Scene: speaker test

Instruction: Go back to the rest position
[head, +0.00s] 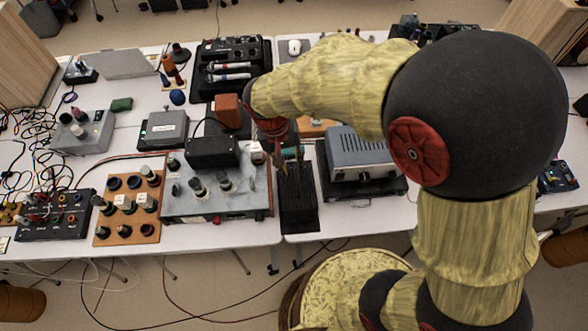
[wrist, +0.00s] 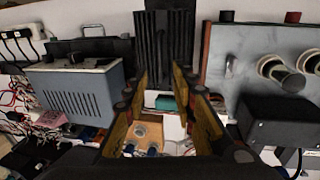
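My arm reaches from the right side of the head view over the tables. My gripper (head: 288,152) points down above the table, close to the back end of a black finned box (head: 298,205). In the wrist view, the two fingers of my gripper (wrist: 161,75) stand apart with nothing between them, so it is open and empty. The black finned box (wrist: 165,40) lies beyond the fingertips there. I cannot tell the exact height of the fingertips above the table.
A grey ribbed device (head: 358,152) stands right of the gripper. A tube amplifier (head: 240,203) and a black box (head: 212,151) stand left. A brown box (head: 228,110) is close behind. Cables crowd the far left. Open floor lies before the tables.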

